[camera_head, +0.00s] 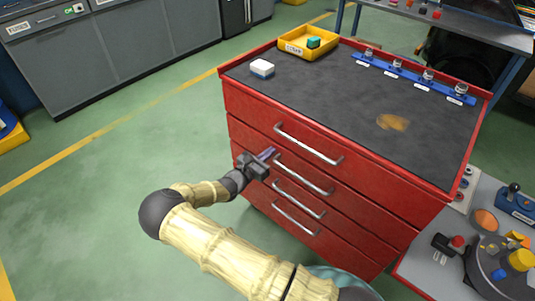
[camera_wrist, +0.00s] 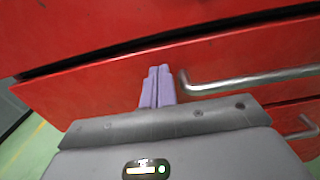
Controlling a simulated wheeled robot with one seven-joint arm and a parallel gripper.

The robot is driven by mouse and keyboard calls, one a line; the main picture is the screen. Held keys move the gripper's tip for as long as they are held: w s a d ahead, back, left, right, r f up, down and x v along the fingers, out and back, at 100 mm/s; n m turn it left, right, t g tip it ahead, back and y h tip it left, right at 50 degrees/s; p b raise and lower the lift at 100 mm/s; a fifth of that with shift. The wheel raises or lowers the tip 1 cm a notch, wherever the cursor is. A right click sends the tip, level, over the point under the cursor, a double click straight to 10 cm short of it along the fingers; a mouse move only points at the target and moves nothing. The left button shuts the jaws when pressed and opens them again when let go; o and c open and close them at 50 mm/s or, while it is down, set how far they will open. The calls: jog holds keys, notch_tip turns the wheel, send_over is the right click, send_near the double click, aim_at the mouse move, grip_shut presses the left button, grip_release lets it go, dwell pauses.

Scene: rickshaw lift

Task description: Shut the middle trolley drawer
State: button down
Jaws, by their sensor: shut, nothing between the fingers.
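The red trolley (camera_head: 440,200) has several drawers stacked down its front, each with a silver bar handle. My gripper (camera_head: 269,154) is at the drawer front, beside the left end of the second handle from the top (camera_head: 303,175). In the wrist view my two purple fingers (camera_wrist: 157,72) are together and empty. They point at the red drawer front (camera_wrist: 85,92), just left of its handle (camera_wrist: 245,80), not around it. A dark gap shows above this drawer front. I cannot tell whether the fingertips touch it, or how far out the drawer stands.
On the trolley top are a yellow bin (camera_head: 292,46), a white-and-blue block (camera_head: 262,67), and a blue rack (camera_head: 410,76). A grey bench with parts (camera_head: 425,265) stands at the right. Green floor (camera_head: 110,140) is clear at the left.

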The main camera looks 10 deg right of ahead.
jog(key=shift+w+d+r, duration=0.15)
jog(key=shift+w+d, duration=0.05)
jog(key=shift+d, duration=0.05)
jog(key=p+v, duration=0.1)
jog(key=v, duration=1.3)
jog(key=shift+s+a, duration=0.15)
jog(key=shift+a, duration=0.15)
jog(key=shift+d, duration=0.1)
